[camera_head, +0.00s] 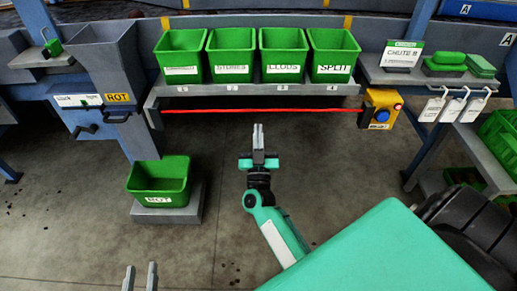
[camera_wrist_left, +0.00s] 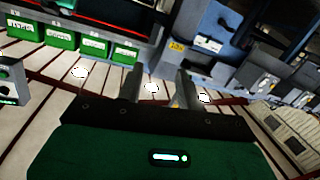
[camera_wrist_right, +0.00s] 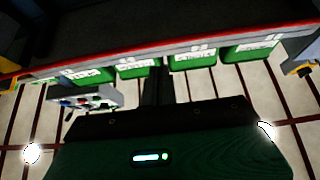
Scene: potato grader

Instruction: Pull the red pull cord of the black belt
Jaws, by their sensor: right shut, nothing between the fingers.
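The red pull cord (camera_head: 270,110) runs straight and level under the front of the bin shelf, ending at the right by a yellow box (camera_head: 382,108). My right gripper (camera_head: 258,128) is shut and empty, its fingertips a little below the cord in the head view, near the cord's middle. In the right wrist view a red line (camera_wrist_right: 100,58) crosses above the shut fingers (camera_wrist_right: 158,82); contact cannot be told. My left gripper (camera_head: 140,276) shows only its fingertips at the bottom edge. It is open and empty, also in the left wrist view (camera_wrist_left: 160,88). I cannot clearly identify the black belt.
Several labelled green bins (camera_head: 284,55) stand on the grey shelf (camera_head: 255,90) above the cord. A green ROT bin (camera_head: 159,178) sits on a low stand under a grey chute (camera_head: 104,65). A side shelf (camera_head: 420,75) with tags is at right. The floor between is clear.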

